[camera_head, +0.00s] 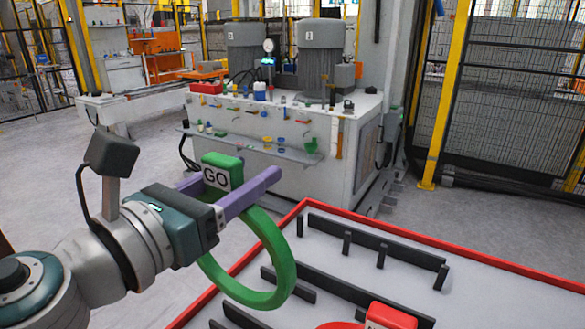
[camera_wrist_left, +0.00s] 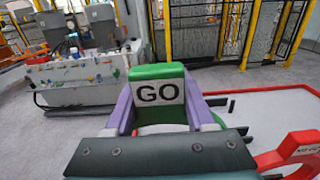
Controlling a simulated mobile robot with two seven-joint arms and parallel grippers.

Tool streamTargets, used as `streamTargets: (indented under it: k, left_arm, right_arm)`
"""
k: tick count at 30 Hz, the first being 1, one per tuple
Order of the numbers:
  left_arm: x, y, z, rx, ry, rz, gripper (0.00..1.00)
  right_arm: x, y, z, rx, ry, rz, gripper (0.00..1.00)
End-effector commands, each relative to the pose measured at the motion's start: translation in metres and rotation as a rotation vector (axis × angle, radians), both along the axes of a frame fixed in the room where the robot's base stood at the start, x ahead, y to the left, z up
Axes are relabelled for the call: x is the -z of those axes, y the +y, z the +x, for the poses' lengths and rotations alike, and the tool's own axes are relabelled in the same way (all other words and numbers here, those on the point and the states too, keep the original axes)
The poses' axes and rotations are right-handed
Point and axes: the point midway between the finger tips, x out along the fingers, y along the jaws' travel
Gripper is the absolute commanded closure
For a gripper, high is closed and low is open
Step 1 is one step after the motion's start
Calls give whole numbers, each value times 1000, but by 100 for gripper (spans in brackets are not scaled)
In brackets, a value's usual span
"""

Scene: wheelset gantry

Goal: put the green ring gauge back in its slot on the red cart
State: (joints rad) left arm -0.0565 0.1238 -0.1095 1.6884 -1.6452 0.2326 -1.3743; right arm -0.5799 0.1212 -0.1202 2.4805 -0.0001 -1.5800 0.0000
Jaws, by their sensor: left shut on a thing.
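The green ring gauge (camera_head: 284,262) has a block labelled GO on top, which also shows in the left wrist view (camera_wrist_left: 157,72). My left gripper (camera_head: 238,178) is shut on this block between its purple fingers. The ring hangs below the fingers, tilted, in the air by the near left edge of the red cart (camera_head: 500,296). The cart has a red rim, a pale grey top and dark upright slot rails (camera_head: 375,239). Part of the cart's left rim is hidden behind the ring. My right gripper is not in view.
A red gauge (camera_head: 390,316) labelled NO GO in the left wrist view (camera_wrist_left: 302,146) is on the cart's near part. A grey machine bench (camera_head: 320,150) with small parts stands behind. A yellow post and mesh fence (camera_head: 442,110) stand at the right.

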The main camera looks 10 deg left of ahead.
Motion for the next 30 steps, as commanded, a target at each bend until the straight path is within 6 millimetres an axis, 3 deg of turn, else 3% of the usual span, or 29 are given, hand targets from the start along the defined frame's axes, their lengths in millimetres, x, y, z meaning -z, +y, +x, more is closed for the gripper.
streamTargets:
  k: [15,30]
  left_arm:
    - [50,0,0,-1,-2,0,100]
    - [51,0,0,-1,-2,0,100]
  right_arm:
    - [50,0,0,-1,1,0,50]
    - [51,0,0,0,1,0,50]
